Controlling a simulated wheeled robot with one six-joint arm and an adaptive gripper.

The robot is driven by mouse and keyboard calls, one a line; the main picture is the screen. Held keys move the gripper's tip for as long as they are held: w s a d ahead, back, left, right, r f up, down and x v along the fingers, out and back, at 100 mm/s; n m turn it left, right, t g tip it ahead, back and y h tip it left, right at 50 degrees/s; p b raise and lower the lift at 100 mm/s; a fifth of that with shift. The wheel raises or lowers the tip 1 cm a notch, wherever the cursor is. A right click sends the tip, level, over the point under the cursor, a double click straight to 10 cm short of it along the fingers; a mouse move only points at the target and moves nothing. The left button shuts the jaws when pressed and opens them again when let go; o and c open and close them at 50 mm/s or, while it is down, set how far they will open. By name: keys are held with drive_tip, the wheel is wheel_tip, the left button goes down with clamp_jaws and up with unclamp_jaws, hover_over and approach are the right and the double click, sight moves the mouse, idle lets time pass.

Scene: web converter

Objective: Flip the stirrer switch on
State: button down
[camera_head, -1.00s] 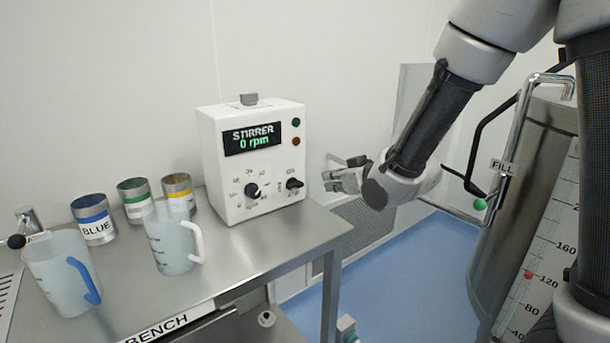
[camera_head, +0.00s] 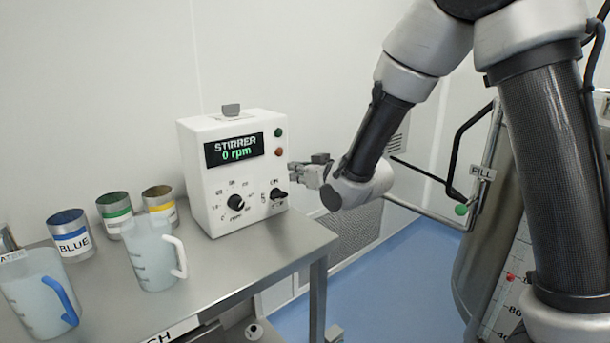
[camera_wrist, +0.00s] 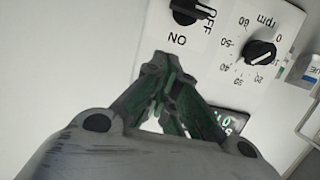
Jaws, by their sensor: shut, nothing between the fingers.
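The stirrer box (camera_head: 205,180) is white and stands on the bench. Its display (camera_head: 238,151) reads "STIRRER 0 rpm". The stirrer switch (camera_head: 278,195) is a black knob at the lower right of its front. In the wrist view the switch (camera_wrist: 185,11) is at the top edge, partly cut off, with "OFF" to its right and "ON" below. My gripper (camera_head: 293,170) is shut and empty, near the box's right edge and higher than the switch. In the wrist view my gripper's fingertips (camera_wrist: 163,62) appear below the "ON" label; whether they touch the panel is unclear.
A black rpm dial (camera_head: 236,202) sits left of the switch. A jug with a white handle (camera_head: 155,262), a blue-handled jug (camera_head: 40,300) and several labelled cans stand on the bench (camera_head: 235,265). A steel tank (camera_head: 480,250) is at right.

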sight(279, 196)
drive_tip(key=x, duration=0.3)
drive_tip(key=shift+w+a+f, duration=0.15)
drive_tip(key=shift+w+a, duration=0.1)
drive_tip(key=shift+w, duration=0.05)
wheel_tip(279, 196, down, 3)
drive_tip(key=shift+w+r, duration=0.1)
drive_tip(key=shift+r, duration=0.1)
drive_tip(key=shift+f, duration=0.7)
